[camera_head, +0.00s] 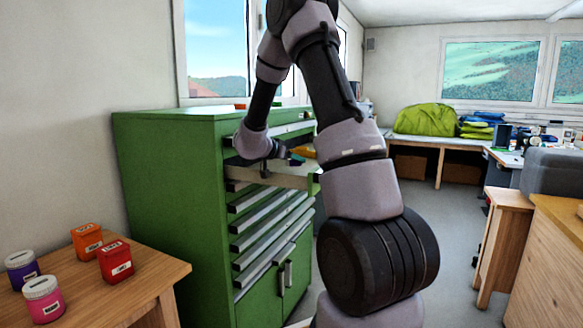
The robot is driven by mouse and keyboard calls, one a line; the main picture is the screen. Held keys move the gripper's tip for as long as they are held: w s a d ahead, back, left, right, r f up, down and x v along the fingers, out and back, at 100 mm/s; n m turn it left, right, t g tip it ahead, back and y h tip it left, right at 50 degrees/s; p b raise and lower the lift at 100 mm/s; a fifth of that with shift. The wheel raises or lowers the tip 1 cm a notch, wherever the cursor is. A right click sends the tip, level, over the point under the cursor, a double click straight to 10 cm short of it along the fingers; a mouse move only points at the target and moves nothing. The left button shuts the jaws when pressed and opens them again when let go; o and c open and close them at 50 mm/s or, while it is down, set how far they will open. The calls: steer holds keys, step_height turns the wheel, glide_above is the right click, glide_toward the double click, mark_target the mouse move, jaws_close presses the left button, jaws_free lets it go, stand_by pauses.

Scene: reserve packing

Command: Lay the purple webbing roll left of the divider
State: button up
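The green drawer cabinet (165,190) stands left of centre with an upper drawer (290,177) pulled out. My gripper (268,167) is at this drawer, close to its front, small and dark in the view. I cannot tell whether its fingers are open or shut, or whether they hold anything. A yellow-orange item (303,152) and a small blue item beside my gripper show at the drawer. I cannot make out a purple webbing roll or a divider. My arm and the drawer front hide most of the drawer's inside.
A wooden table (150,280) at lower left holds a purple jar (22,270), a pink jar (43,299), an orange tin (87,240) and a red tin (115,261). A wooden cabinet (545,250) stands at right. Grey floor (450,235) is free between.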

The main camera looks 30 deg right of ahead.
mark_target(288, 165)
steer(key=shift+f, duration=1.6)
steer(key=shift+f, duration=0.1)
